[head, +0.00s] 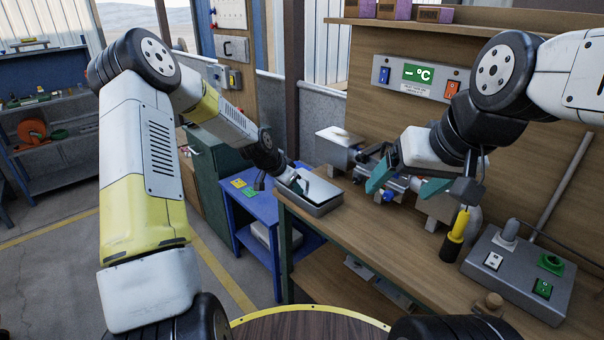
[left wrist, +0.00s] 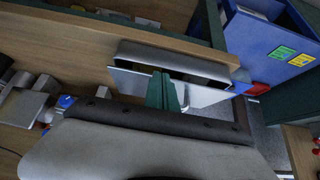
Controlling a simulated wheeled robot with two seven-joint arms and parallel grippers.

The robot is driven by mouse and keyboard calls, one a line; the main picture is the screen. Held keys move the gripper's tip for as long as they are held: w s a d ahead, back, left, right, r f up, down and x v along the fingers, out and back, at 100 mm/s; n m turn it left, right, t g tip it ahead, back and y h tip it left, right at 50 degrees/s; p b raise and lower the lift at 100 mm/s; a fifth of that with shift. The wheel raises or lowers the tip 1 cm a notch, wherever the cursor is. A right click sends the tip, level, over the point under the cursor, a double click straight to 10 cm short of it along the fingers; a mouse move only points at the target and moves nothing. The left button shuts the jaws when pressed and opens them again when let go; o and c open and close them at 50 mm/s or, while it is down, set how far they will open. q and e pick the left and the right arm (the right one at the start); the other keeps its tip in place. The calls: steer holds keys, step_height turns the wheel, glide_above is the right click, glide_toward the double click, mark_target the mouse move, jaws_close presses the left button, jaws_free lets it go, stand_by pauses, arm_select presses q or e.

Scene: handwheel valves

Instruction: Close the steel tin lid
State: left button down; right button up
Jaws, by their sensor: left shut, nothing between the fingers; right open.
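The steel tin (head: 322,207) sits at the left end of the wooden workbench. It also shows in the left wrist view (left wrist: 175,58). Its flat steel lid (left wrist: 130,80) appears partly raised, with a dark gap between lid and tin. My left gripper (head: 297,181) is shut and empty at the tin. In the left wrist view its green fingers (left wrist: 164,92) overlap the lid; I cannot tell whether they touch it. My right gripper (head: 402,186) is open and empty above the bench, right of the tin.
A steel box with a knob (head: 339,138) stands behind the tin. Blue and metal fittings (head: 368,160) lie near my right gripper. A blue cart (head: 262,207) stands left of the bench.

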arm_select(q)
steer(key=shift+s+a+f, duration=0.15)
steer(key=shift+f, duration=0.75)
